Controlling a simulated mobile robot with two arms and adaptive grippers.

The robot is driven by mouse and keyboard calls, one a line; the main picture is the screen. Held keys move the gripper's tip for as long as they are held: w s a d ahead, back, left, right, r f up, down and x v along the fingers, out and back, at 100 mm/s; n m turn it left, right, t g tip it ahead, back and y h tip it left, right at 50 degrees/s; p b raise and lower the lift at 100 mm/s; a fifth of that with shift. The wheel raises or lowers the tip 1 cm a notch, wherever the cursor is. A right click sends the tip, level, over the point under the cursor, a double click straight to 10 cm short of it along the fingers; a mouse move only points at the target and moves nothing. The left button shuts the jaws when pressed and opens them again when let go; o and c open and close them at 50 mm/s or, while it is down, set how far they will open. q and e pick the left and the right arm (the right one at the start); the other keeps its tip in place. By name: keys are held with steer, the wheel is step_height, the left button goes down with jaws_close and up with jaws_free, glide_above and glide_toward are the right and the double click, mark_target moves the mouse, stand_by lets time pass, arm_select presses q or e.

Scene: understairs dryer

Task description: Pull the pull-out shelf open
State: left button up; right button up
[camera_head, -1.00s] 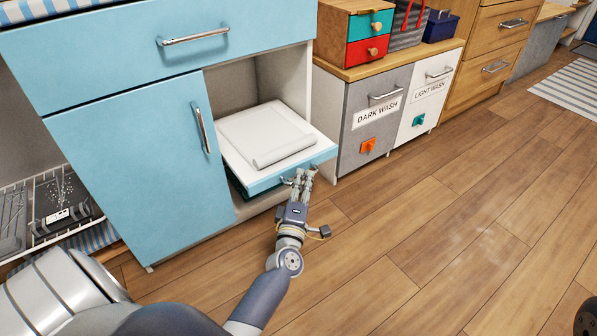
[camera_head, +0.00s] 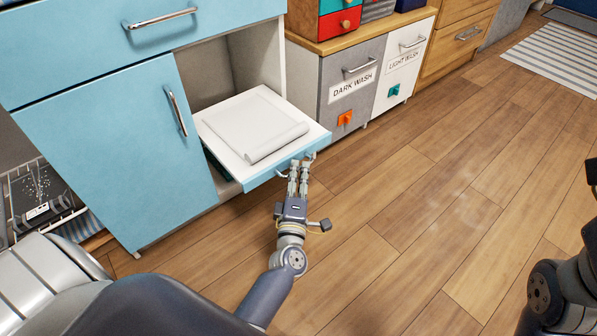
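The pull-out shelf (camera_head: 285,158) sticks out of the open bay in the light blue cabinet, low down. It has a white top, a blue front edge and a slim metal handle (camera_head: 311,156). A folded white cloth or pad (camera_head: 253,122) lies on it. My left gripper (camera_head: 299,168) is at the shelf's front, with its fingers closed around the middle of the handle. The fingers hide the handle's middle part. Of my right arm only dark links show at the right edge; its gripper is out of view.
A blue door (camera_head: 110,150) is shut left of the bay, below a closed drawer (camera_head: 90,40). A wire rack (camera_head: 40,195) stands at far left. Dark wash (camera_head: 352,85) and light wash (camera_head: 404,62) bins stand to the right. The wooden floor (camera_head: 400,220) before the shelf is clear.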

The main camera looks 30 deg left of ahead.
stand_by(0.3)
arm_select(q)
steer(key=v, duration=1.2)
steer(key=shift+f, duration=0.1)
